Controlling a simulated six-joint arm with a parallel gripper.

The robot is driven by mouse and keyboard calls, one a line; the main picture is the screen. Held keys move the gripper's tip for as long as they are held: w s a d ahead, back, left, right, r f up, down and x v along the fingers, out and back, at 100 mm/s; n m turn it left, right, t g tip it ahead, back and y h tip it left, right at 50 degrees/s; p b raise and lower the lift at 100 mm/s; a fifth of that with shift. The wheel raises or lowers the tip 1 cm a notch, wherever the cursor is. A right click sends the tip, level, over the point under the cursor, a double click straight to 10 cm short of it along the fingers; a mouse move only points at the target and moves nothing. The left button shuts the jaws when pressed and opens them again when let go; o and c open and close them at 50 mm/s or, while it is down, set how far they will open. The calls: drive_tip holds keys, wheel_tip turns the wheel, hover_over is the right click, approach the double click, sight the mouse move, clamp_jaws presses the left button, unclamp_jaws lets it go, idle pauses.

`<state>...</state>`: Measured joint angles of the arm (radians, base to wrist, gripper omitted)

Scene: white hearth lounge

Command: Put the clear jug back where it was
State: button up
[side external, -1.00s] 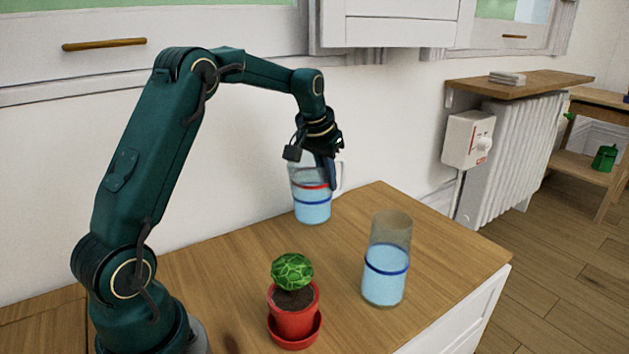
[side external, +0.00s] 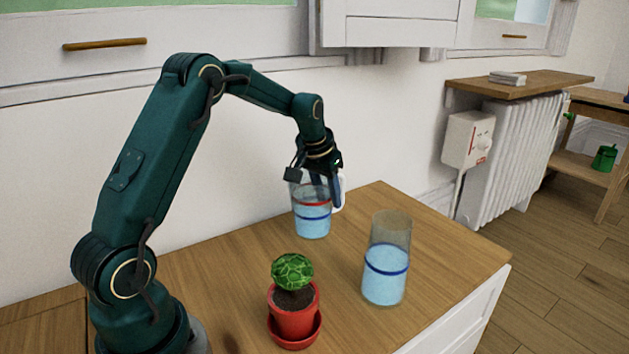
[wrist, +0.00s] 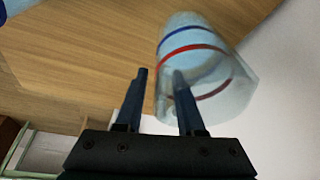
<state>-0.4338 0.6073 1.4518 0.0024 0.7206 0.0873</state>
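The clear jug (side external: 313,226) has a red band, a blue band and pale blue liquid. It is upright at the back of the wooden counter, near the wall. I cannot tell whether its base touches the wood. My gripper (side external: 336,203) is at its upper right side, by the handle, and grips it. In the wrist view the jug (wrist: 222,82) lies against the right finger of my gripper (wrist: 158,72), which partly overlaps the glass. The left finger is outside the jug. The exact grip point is unclear.
A clear cylinder (side external: 387,277) with a blue band and blue liquid stands to the right and nearer. A green cactus in a red pot (side external: 295,318) stands at the front. The counter (side external: 440,248) is bare to the right of the cylinder. The wall is close behind the jug.

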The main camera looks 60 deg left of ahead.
drive_tip(key=v, duration=1.1)
drive_tip(key=s+d+r+m, duration=0.2)
drive_tip(key=s+d+r, duration=0.1)
drive_tip(key=s+d, duration=0.65)
drive_tip(key=shift+m+t+h, duration=0.9)
drive_tip(key=s+d+f, duration=0.1)
drive_tip(key=s+d, duration=0.1)
drive_tip(key=s, duration=0.1)
drive_tip(key=s+d+f, duration=0.2)
drive_tip(key=s, duration=0.1)
drive_tip(key=s+d+f, duration=0.1)
drive_tip(key=s+d, duration=0.1)
drive_tip(key=shift+s+f, duration=0.35)
drive_tip(key=shift+s, duration=0.05)
drive_tip(key=shift+s+d+f, duration=0.15)
drive_tip(key=shift+s+f, duration=0.2)
drive_tip(key=shift+s, duration=0.05)
